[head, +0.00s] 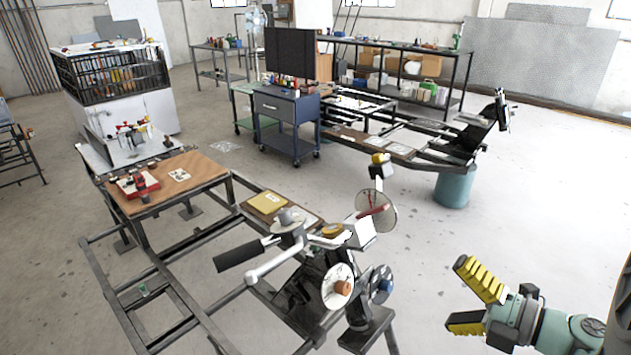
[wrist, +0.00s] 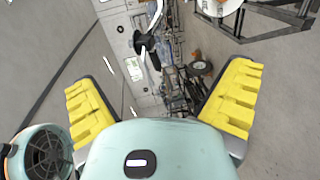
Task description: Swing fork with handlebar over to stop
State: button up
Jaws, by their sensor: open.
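The handlebar shows in the head view as a black grip (head: 238,256) and a pale curved bar (head: 275,262), on a fork assembly (head: 318,275) at the near end of a low metal frame. My gripper (head: 456,292) is open and empty, to the right of the fork and apart from it. In the wrist view the yellow fingers of my gripper (wrist: 165,78) are spread wide, with the black grip (wrist: 147,42) seen beyond the gap between them. I cannot tell which part is the stop.
A round disc with a red part (head: 374,212) stands beside the fork. A wooden-topped table (head: 205,170) is on the frame's far left. A blue cart (head: 285,110) and a teal drum (head: 454,187) stand farther back.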

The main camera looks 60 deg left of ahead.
notch_tip(320, 180, down, 8)
jog(key=w+d+h+b, duration=0.2)
jog(key=b, duration=0.1)
jog(key=x, duration=1)
jog(key=shift+w+f+t+h, duration=0.15)
jog(key=shift+f+t+h, duration=0.15)
jog(key=shift+f, duration=0.05)
